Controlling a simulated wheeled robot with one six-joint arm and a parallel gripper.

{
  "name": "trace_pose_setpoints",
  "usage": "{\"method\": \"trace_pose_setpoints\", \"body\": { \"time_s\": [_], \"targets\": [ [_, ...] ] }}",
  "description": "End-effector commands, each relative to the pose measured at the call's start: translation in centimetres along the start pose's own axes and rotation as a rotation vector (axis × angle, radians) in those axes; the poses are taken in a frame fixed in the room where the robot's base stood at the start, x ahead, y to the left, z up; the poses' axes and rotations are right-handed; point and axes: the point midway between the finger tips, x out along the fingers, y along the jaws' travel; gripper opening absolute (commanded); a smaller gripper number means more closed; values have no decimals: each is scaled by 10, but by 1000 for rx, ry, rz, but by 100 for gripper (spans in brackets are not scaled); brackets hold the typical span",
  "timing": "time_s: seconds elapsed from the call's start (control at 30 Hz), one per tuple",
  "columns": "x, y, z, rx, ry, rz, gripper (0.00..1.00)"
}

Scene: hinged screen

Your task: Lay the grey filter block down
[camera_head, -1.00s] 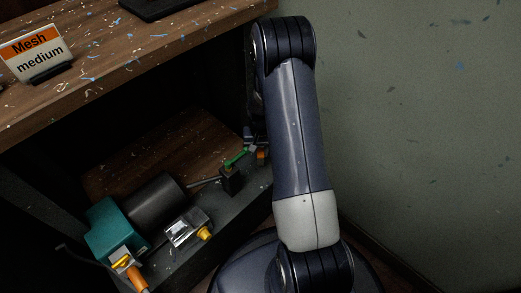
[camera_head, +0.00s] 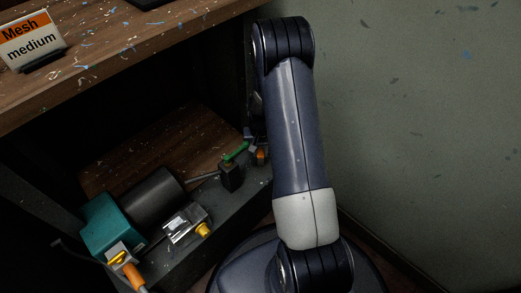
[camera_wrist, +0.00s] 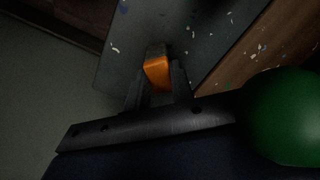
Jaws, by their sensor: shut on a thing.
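In the wrist view my gripper (camera_wrist: 157,80) is shut on a small orange piece (camera_wrist: 157,72) with a dark grey end, close to the dark shelf edge. In the head view my gripper is mostly hidden behind my arm; an orange piece (camera_head: 261,155) shows beside it. I cannot tell for certain which thing is the grey filter block. A dark block (camera_head: 230,176) with a green-handled lever (camera_head: 236,152) stands left of my arm. A large green rounded thing (camera_wrist: 285,115) fills the right side of the wrist view, close to my gripper.
On the lower shelf lie a teal box (camera_head: 108,228) with a dark cylinder (camera_head: 154,197), a silver block (camera_head: 187,223) with a yellow knob, and an orange-handled part (camera_head: 132,277). The upper shelf (camera_head: 120,58) overhangs, bearing a "Mesh medium" sign (camera_head: 32,40). A grey-green wall (camera_head: 430,130) stands at right.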

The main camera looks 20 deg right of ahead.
Motion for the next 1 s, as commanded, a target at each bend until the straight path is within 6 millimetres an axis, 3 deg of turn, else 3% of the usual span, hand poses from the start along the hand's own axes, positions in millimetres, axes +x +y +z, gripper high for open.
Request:
{"method": "trace_pose_setpoints", "body": {
  "time_s": [0.2,0.23,0.5,0.77,1.0],
  "targets": [
    [8,0,0,0,0,0,0],
    [6,0,0,0,1,0,25],
    [6,0,0,0,0,0,47],
    [4,0,0,0,1,0,48],
    [-31,0,-1,0,4,-1,48]
  ]
}}
